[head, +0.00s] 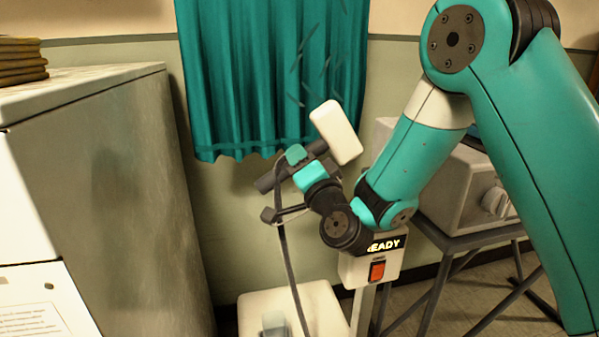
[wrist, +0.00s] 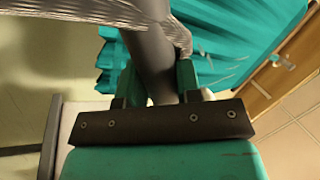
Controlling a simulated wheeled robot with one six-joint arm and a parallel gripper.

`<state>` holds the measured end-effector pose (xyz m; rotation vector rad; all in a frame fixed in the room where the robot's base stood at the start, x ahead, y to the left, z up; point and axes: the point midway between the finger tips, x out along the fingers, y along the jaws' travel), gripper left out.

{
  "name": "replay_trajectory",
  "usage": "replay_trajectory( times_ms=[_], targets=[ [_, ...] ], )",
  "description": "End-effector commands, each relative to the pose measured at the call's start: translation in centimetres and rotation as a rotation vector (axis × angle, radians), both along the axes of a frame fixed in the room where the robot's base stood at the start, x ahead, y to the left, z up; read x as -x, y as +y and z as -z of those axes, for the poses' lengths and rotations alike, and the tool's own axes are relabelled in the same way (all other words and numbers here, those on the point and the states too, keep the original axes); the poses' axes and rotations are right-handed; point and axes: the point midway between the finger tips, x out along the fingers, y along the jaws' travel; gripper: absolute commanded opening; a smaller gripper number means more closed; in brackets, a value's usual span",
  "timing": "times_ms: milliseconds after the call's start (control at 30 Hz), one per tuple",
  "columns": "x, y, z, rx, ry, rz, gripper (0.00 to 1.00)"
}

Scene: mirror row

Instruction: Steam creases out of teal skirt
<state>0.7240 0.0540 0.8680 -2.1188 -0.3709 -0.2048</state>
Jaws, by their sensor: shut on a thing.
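The teal skirt (head: 240,75) hangs against the wall in the head view, with several dark crease marks at its right side. It also shows in the wrist view (wrist: 235,40). My gripper (head: 300,162) is shut on the dark handle of the steamer (head: 337,132). The white steamer head is tilted and overlaps the skirt's lower right edge in the picture; I cannot tell whether it touches. In the wrist view, my gripper's teal fingers (wrist: 160,82) close around the grey handle (wrist: 150,55). The steamer's control box (head: 375,258) shows lit letters "EADY" and a red switch.
A grey cabinet (head: 120,190) stands at the left, with a folded stack (head: 20,60) on top. A grey machine (head: 460,190) on a dark stand is at the right. A white base (head: 260,312) is on the floor, with a hose (head: 288,265) above it.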

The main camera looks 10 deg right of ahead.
Motion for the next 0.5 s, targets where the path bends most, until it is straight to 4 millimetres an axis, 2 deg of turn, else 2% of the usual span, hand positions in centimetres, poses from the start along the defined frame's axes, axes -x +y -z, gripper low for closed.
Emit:
replay_trajectory(
  times_ms=[267, 500],
  targets=[
    [-0.8, 0.1, -0.2, -0.003, -0.002, 0.0, 0.0],
    [-2.3, 0.2, -0.4, -0.003, -0.002, -0.001, 0.0]
  ],
)
